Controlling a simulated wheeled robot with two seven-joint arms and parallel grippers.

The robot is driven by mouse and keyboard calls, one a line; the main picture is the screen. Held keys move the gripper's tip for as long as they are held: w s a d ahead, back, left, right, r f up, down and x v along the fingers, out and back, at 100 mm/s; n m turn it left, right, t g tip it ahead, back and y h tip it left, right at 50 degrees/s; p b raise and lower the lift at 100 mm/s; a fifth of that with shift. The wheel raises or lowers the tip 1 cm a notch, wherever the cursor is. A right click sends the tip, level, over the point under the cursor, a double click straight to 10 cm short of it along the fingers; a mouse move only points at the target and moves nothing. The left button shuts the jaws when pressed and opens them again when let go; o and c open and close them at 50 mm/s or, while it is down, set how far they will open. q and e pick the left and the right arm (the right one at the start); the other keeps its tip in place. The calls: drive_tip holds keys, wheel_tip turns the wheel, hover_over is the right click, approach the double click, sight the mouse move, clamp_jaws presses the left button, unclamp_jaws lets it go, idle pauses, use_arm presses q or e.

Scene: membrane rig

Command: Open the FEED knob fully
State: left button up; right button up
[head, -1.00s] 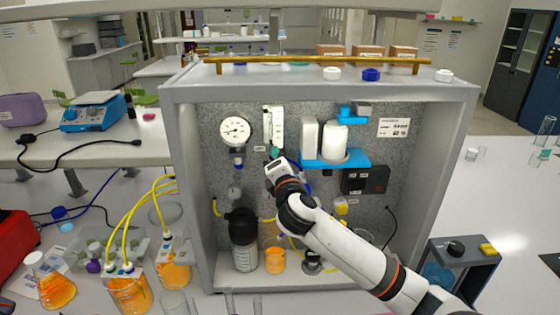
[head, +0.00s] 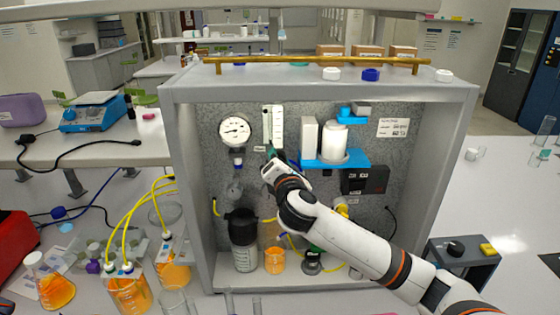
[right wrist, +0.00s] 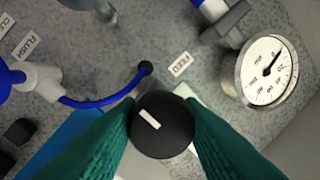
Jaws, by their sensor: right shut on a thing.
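The FEED knob (right wrist: 163,140) is a round black knob with a white line, in the right wrist view. Its line slants from upper left to lower right in that picture. The white FEED label (right wrist: 180,64) is on the panel just above it. My right gripper (right wrist: 162,118) is shut on the knob, with one teal finger on each side. In the head view my right gripper (head: 272,155) reaches the panel just below the flow tube (head: 273,125) and hides the knob there. My left gripper is not in view.
A round gauge (right wrist: 268,70) is right of the knob in the wrist view. A blue tube (right wrist: 105,98) and FLUSH label (right wrist: 25,45) are to the left. In the head view the rig's grey frame (head: 190,200) encloses the panel, with a dark-topped bottle (head: 243,240) and orange beaker (head: 274,262) below.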

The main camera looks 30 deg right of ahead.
drive_tip(key=o, duration=0.9)
drive_tip(key=shift+o, duration=0.2)
drive_tip(key=shift+a, duration=0.1)
drive_tip(key=b+v, duration=0.5)
drive_tip(key=v, duration=0.7)
drive_tip(key=shift+f, duration=0.15)
